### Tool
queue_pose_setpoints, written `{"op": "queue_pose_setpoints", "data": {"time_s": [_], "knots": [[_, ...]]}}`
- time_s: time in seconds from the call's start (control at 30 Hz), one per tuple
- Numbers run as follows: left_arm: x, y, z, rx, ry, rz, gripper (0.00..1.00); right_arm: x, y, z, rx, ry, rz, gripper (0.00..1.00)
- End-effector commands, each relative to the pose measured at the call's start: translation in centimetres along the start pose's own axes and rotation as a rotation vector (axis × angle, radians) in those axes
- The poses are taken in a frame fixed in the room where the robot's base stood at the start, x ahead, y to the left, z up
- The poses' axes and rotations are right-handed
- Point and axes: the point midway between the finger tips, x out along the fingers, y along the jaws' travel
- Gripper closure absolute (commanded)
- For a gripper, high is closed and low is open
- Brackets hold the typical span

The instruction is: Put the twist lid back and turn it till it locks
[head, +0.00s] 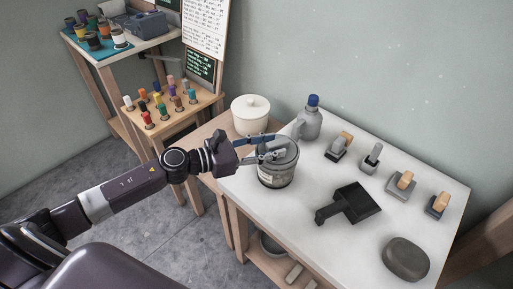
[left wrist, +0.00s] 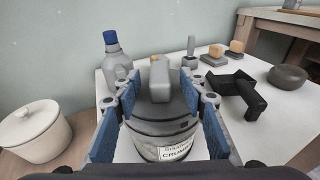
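The grey twist lid (head: 289,149) with a raised bar grip rests on top of a grey canister (head: 277,177) near the left end of the white table. I cannot tell whether it is locked. In the left wrist view, the lid's bar grip (left wrist: 160,80) stands upright above the canister (left wrist: 163,143), whose label reads partly "CRUMB". My left gripper (head: 272,146) reaches in over the lid from the left. In the left wrist view its blue-padded fingers (left wrist: 160,92) stand wide apart on either side of the bar grip, with gaps visible. My right gripper is not in view.
A white lidded pot (head: 250,116) stands left of the canister and a blue-capped bottle (head: 312,120) behind it. A black dustpan-like tool (head: 352,204), several wooden-handled stamps (head: 401,184) and a dark grey stone-like lump (head: 405,259) lie to the right.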

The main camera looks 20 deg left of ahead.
Motion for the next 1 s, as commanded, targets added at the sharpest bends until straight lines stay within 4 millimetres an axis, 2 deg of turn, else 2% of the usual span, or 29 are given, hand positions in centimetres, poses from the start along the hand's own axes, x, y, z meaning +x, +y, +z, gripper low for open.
{"op": "queue_pose_setpoints", "data": {"time_s": [0.2, 0.43, 0.63, 1.0], "knots": [[-2.9, 0.0, -0.1, 0.000, 0.003, 0.001, 0.61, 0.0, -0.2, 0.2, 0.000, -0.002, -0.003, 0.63], [-4.9, 0.0, -0.1, 0.000, 0.001, 0.001, 0.61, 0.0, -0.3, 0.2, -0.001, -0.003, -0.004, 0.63], [-5.6, 0.0, 0.0, 0.000, 0.001, -0.001, 0.61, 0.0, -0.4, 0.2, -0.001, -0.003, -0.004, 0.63], [-5.7, 0.0, 0.0, 0.001, 0.000, 0.000, 0.61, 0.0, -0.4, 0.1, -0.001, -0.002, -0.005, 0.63]]}}
